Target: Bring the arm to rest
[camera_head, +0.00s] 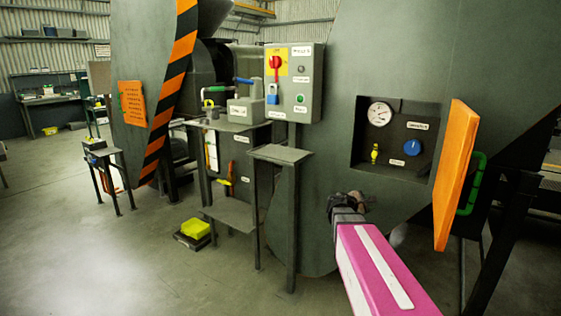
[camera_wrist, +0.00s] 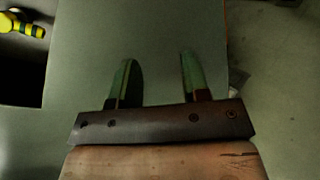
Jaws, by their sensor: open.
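My gripper (camera_wrist: 156,80) is open, with its two greenish fingers apart and nothing between them in the wrist view. In the head view my pink arm with a white stripe reaches in from the bottom right. My gripper (camera_head: 352,203) there is small and dark, in front of the large grey machine panel (camera_head: 330,150), below the recess. I cannot tell the exact gap between the fingers and the panel.
A recess (camera_head: 370,150) holds a gauge (camera_head: 380,114), a blue knob (camera_head: 412,147) and a yellow valve (camera_head: 375,153). An orange door (camera_head: 456,175) stands open to the right. A small stand (camera_head: 280,153) and a control box (camera_head: 300,80) are left. Open floor lies far left.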

